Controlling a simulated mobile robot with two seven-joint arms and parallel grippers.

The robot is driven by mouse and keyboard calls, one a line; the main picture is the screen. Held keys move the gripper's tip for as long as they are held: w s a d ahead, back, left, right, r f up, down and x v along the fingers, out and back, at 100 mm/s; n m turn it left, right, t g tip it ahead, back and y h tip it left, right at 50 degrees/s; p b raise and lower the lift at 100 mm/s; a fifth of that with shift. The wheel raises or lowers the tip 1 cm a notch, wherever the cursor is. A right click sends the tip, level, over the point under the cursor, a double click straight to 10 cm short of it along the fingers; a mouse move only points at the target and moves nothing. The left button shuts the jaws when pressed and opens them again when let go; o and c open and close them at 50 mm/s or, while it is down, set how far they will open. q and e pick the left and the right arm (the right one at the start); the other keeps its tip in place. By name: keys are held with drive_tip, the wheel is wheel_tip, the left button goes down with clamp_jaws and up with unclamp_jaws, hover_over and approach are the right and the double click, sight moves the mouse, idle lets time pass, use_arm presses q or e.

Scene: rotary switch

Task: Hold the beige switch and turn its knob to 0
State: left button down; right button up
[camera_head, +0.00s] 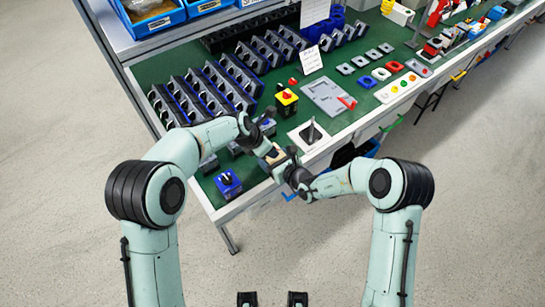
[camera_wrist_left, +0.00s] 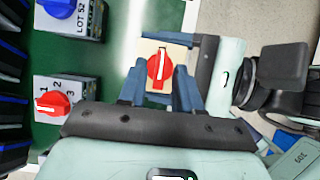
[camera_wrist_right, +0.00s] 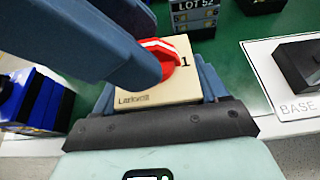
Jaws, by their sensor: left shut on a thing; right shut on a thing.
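The beige switch (camera_wrist_right: 165,88) has a red knob (camera_wrist_right: 166,55) with a white stripe and a printed "1" to its right in the right wrist view. My right gripper (camera_wrist_right: 158,90) is shut on the beige body from its sides. My left gripper (camera_wrist_right: 140,60) reaches across from the upper left and is shut on the knob. In the left wrist view the red knob (camera_wrist_left: 158,66) sits between the left fingers, its stripe about upright. A "0" mark cannot be made out. In the head view the switch (camera_head: 272,153) is small and partly covered, above the table's front edge.
A grey switch with a red knob (camera_wrist_left: 58,100) and one with a blue knob (camera_wrist_left: 70,15) stand nearby. A blue switch (camera_head: 228,183) is at the near left corner. A yellow block (camera_head: 287,100), a white base plate (camera_head: 322,131) and racks of dark holders (camera_head: 215,85) stand beyond.

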use_arm(q)
drive_tip(key=shift+d+n+t, duration=0.15)
drive_tip(key=shift+n+t, duration=0.25)
drive_tip(key=shift+n, duration=0.5)
drive_tip(key=n+t+y, duration=0.1)
drive_tip(key=n+y, duration=0.1)
drive_tip(key=n, duration=0.1)
drive_tip(key=shift+r, duration=0.1)
drive_tip(key=n, duration=0.2)
drive_tip(key=n+y, duration=0.1)
drive_tip(key=shift+n+t+y, duration=0.3)
drive_tip(key=shift+n, duration=0.1)
drive_tip(key=shift+a+n+y, duration=0.3)
drive_tip(key=shift+n+y, duration=0.4)
drive_tip(key=shift+n, duration=0.7)
drive_tip(key=c, duration=1.2)
unclamp_jaws()
drive_tip(key=shift+s+f, duration=0.1)
drive_tip(key=shift+f, duration=0.15)
drive_tip(key=shift+o, duration=0.2)
drive_tip(key=shift+d+r, duration=0.1)
drive_tip(key=shift+d, duration=0.05)
